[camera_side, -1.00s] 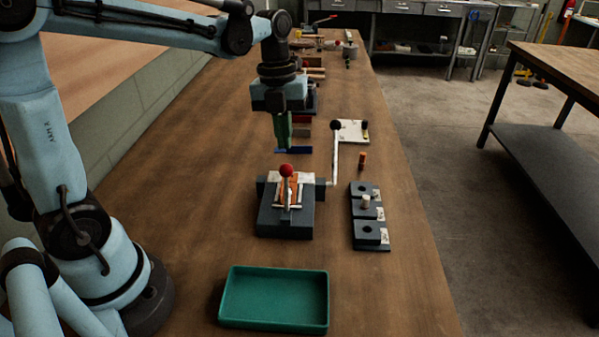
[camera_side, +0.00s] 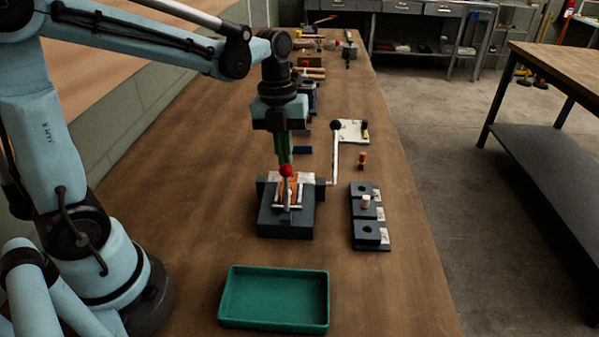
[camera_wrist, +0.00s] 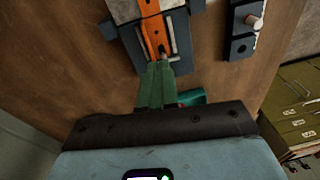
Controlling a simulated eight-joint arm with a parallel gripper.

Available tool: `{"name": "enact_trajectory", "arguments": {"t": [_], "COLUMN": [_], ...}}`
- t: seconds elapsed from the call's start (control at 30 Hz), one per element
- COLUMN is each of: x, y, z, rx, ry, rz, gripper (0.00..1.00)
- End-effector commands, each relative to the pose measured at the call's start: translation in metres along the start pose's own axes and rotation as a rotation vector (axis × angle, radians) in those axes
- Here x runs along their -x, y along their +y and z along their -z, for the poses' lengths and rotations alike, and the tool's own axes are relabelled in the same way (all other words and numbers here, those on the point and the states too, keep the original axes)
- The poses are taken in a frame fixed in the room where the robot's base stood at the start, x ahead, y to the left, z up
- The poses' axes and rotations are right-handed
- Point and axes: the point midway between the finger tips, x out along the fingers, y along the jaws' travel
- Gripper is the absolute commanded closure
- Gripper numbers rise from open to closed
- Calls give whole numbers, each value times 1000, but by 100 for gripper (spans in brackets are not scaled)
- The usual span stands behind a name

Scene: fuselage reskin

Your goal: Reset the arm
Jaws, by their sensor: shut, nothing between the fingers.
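My gripper (camera_side: 285,150) points straight down over the bench, just behind the dark clamp fixture (camera_side: 286,220) with the red-knobbed lever (camera_side: 286,171). Its green fingers are shut with nothing between them. In the wrist view the finger tips (camera_wrist: 159,68) appear close to the near end of an orange strip (camera_wrist: 153,30) on the fixture. I cannot tell whether they touch it. In the side view the lever knob partly overlaps the fingertips.
A green tray (camera_side: 274,298) stands in front of the fixture. A dark block with holes (camera_side: 369,233) holds a white peg (camera_side: 365,201) on the right. A crank handle (camera_side: 335,150) rises beside the fixture. An orange cylinder (camera_side: 362,159) stands beyond. Open bench lies left of the fixture.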

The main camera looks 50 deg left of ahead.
Motion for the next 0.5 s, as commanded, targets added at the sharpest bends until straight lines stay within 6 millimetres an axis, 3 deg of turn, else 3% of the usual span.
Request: {"name": "enact_trajectory", "arguments": {"t": [0.4,0.5], "x": [-48,-40], "y": [-1,-2], "z": [-5,1], "rx": [1,0], "ry": [0,0], "rz": [0,0], "gripper": [100,100]}}
